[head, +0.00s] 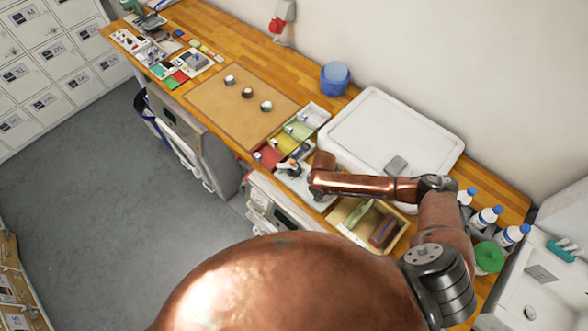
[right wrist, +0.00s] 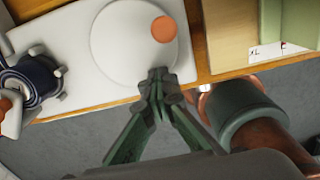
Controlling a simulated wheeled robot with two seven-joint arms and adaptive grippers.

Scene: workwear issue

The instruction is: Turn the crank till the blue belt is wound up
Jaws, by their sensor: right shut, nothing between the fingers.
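The winder has a white base plate (right wrist: 70,60), which also shows beside my wrist in the head view (head: 297,188). On the plate is a round white crank disc (right wrist: 122,45) with an orange knob (right wrist: 164,29) near its edge. The dark blue belt (right wrist: 38,78) is a coil among white pegs at the left of the right wrist view; whether a loose end hangs from it cannot be told. My right gripper (right wrist: 158,75) is shut and empty, its tips at the disc's near edge, apart from the knob. Contact with the disc cannot be told. My left gripper is out of view.
A wooden box (head: 345,232) with a green item stands right of the winder. White bottles (head: 487,217) stand at right. The brown mat (head: 225,118) is mostly clear.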

